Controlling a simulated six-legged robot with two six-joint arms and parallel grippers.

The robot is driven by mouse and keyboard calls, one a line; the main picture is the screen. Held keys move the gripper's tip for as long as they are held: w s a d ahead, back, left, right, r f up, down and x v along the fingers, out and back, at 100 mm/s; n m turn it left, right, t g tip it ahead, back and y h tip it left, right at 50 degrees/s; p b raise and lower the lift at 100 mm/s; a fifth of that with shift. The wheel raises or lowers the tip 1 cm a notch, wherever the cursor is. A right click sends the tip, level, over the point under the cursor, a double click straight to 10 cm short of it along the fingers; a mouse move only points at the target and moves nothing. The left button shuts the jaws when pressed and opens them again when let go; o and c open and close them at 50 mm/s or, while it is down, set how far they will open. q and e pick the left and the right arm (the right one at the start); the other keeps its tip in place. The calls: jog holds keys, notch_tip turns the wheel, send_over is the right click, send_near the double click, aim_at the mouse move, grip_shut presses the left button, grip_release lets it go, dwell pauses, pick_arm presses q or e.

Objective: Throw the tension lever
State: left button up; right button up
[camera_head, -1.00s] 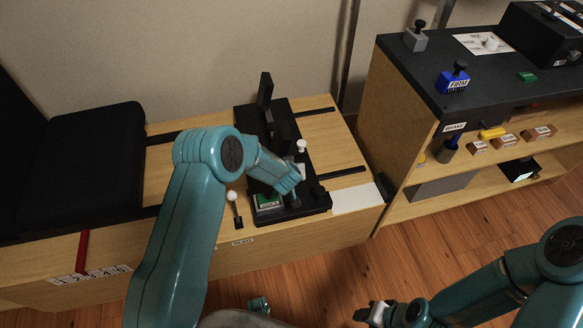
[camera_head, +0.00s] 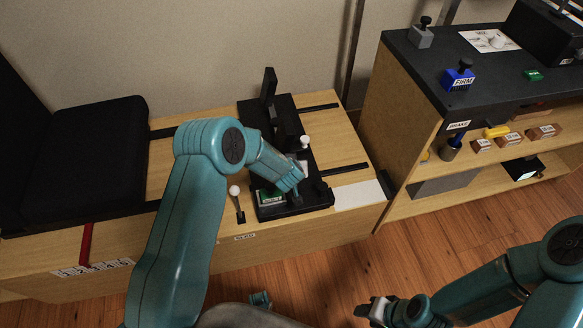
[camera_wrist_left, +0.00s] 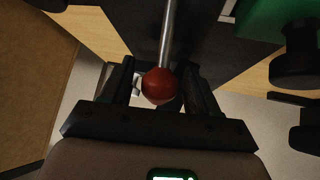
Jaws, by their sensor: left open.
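A lever with a red ball knob (camera_wrist_left: 158,85) on a thin metal rod (camera_wrist_left: 168,30) shows in the left wrist view. My left gripper (camera_wrist_left: 157,72) is open, with one finger on each side of the knob and rod. The knob sits between the fingers, and gaps show on both sides. In the head view my left wrist (camera_head: 290,178) is over the front of the black panel (camera_head: 318,199) on the wooden bench. The red knob is hidden there behind my arm. I cannot read a label naming the tension lever. My right gripper (camera_head: 372,309) is low over the floor, apart from the panels.
A white-knobbed lever (camera_head: 234,191) stands left of the panel, and another white knob (camera_head: 304,141) is on it. A black seat (camera_head: 85,155) is at left. A shelf unit (camera_head: 400,120) with a blue block (camera_head: 457,77) stands at right.

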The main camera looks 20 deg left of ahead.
pick_arm(q)
jog(key=p+v, duration=0.3)
jog(key=v, duration=1.2)
jog(key=s+f+m+g+h, duration=0.1)
jog(key=s+f+g+h, duration=0.15)
jog(key=s+f, duration=0.7)
jog(key=s+d+f+m+g+h, duration=0.1)
jog(key=s+d+m+g+h, duration=0.3)
jog(key=s, duration=1.1)
notch_tip(320, 180, up, 15)
jog(key=d+n+g+p, duration=0.1)
jog(key=d+n+p, duration=0.1)
jog(key=p, duration=1.3)
jog(key=shift+d+n, duration=0.3)
